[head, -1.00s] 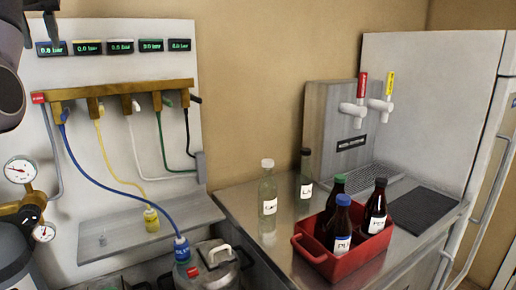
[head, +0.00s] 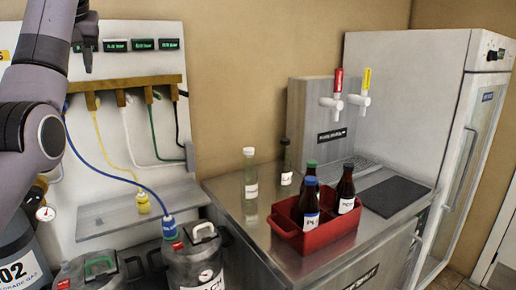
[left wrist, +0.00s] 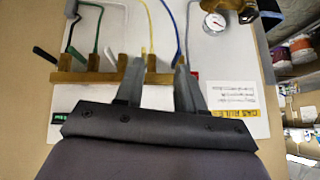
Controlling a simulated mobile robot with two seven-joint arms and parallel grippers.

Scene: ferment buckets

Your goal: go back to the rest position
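My left arm comes in from the left in the head view, and my left gripper (head: 86,52) hangs in front of the gauge panel, above the left part of the brass manifold (head: 125,88). In the left wrist view my left gripper (left wrist: 157,72) shows two fingers spread apart with nothing between them. The manifold also shows there, upside down, behind the fingers (left wrist: 100,77). My right gripper is in neither view.
A blue hose (head: 105,175) runs from the manifold to a keg (head: 196,262). Yellow, white and green hoses hang beside it. A red crate (head: 318,240) with bottles and two clear bottles stand on the steel counter. A fridge (head: 462,200) stands at right.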

